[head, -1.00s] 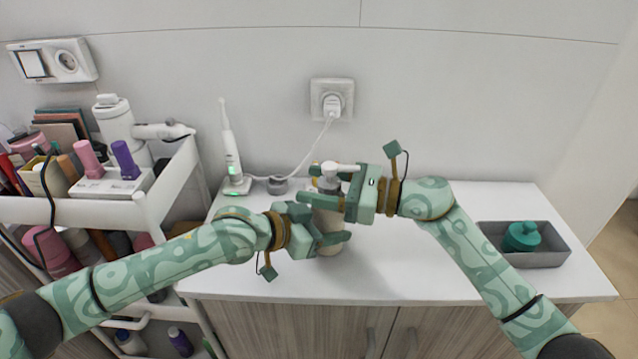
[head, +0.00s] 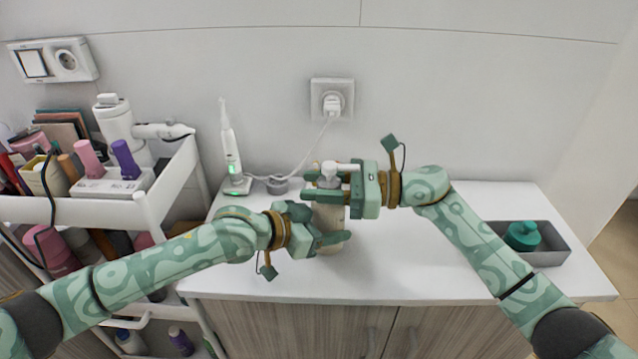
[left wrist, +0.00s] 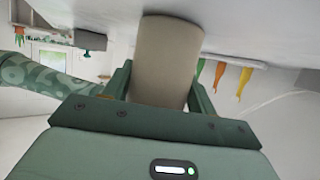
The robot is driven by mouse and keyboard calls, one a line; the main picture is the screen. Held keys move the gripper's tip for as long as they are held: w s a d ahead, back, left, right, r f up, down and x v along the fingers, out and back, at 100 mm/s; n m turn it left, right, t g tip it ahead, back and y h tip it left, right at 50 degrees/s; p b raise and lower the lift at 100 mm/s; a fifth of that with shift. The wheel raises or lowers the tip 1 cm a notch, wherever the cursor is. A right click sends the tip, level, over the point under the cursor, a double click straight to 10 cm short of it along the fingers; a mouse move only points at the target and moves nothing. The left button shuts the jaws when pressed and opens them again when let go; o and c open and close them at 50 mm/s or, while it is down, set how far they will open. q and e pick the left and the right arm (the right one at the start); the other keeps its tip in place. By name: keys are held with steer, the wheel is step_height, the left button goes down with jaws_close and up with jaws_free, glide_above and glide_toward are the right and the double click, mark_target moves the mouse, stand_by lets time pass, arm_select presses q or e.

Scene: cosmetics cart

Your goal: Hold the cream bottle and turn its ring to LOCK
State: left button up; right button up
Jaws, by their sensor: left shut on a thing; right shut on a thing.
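The cream bottle (head: 327,217) stands on the white counter, with a white pump head (head: 338,169) on top and a grey ring (head: 327,183) below the pump. My left gripper (head: 327,225) is shut on the bottle's body, low down. The left wrist view shows the beige body (left wrist: 168,62) between its fingers. My right gripper (head: 332,187) is above it, its fingers shut at the height of the ring. The fingers cover part of the ring, and no LOCK mark can be read.
An electric toothbrush on its charger (head: 234,185) and a small grey round thing (head: 277,184) stand behind left. A white cart (head: 100,211) with cosmetics is at the left. A grey tray (head: 553,258) holds a teal jar (head: 522,235) at the right. The counter's front middle is clear.

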steer(key=n+g, duration=0.1)
steer(key=g, duration=0.1)
steer(key=n+g, duration=0.2)
steer(key=g, duration=0.1)
steer(key=shift+s+f, duration=0.1)
steer(key=shift+s, duration=0.1)
steer(key=shift+s+a+f+n+g+h, duration=0.15)
steer(key=shift+n+g+h, duration=0.3)
steer(key=shift+g, duration=0.3)
steer(key=shift+s+d+f+n+g+h, duration=0.15)
steer(key=shift+n+g+h, duration=0.2)
steer(key=shift+n+g, duration=0.3)
steer(key=shift+g, duration=0.4)
steer(key=shift+w+d+r+n, duration=0.1)
steer(key=shift+d+r+n, duration=0.05)
steer(key=shift+r+n, duration=0.2)
steer(key=o, duration=1)
steer(key=shift+f, duration=0.1)
